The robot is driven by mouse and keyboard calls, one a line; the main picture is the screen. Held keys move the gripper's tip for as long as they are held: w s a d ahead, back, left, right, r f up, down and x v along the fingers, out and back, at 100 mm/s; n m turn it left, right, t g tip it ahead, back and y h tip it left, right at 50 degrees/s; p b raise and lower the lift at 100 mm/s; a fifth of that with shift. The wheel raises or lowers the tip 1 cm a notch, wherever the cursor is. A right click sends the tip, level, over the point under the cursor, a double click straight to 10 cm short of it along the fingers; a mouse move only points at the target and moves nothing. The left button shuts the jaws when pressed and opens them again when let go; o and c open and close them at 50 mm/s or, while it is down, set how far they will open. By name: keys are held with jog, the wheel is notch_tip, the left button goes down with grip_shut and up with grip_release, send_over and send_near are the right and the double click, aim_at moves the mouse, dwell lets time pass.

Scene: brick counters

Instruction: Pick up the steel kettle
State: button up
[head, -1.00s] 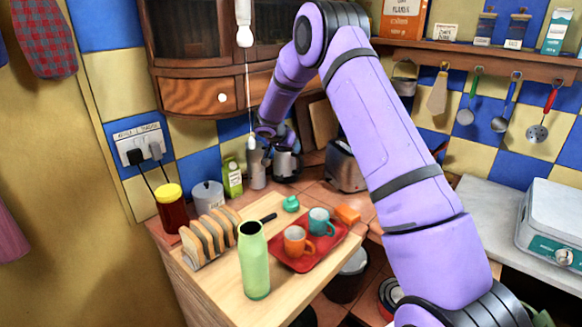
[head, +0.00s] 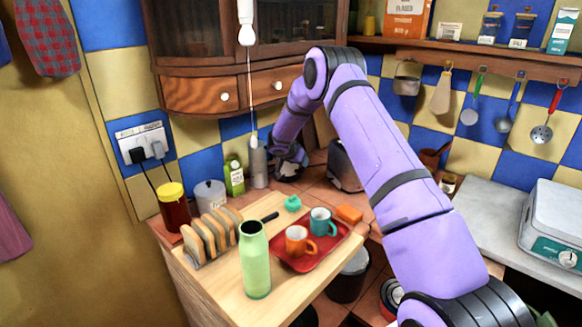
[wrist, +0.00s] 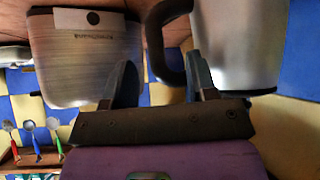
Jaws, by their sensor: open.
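The steel kettle (head: 290,173) stands at the back of the tiled counter, partly hidden behind my gripper (head: 286,152). In the wrist view, which is upside down, the kettle's steel body (wrist: 238,45) fills the upper right, and its black handle (wrist: 156,42) curves out to the left. My gripper (wrist: 162,75) is open. Its two dark fingers point at the kettle, with the handle's loop showing in the gap between them. Whether either finger touches the handle I cannot tell.
The steel toaster (head: 344,167) stands close on the right of the kettle and shows large in the wrist view (wrist: 85,60). A grey cylinder (head: 258,165) and a green carton (head: 233,176) stand to the left. A red tray (head: 300,264) with mugs lies in front.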

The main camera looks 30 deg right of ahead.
jog(key=x, duration=0.4)
jog(key=shift+s+f, duration=0.15)
grip_shut()
jog(key=shift+r, duration=0.25)
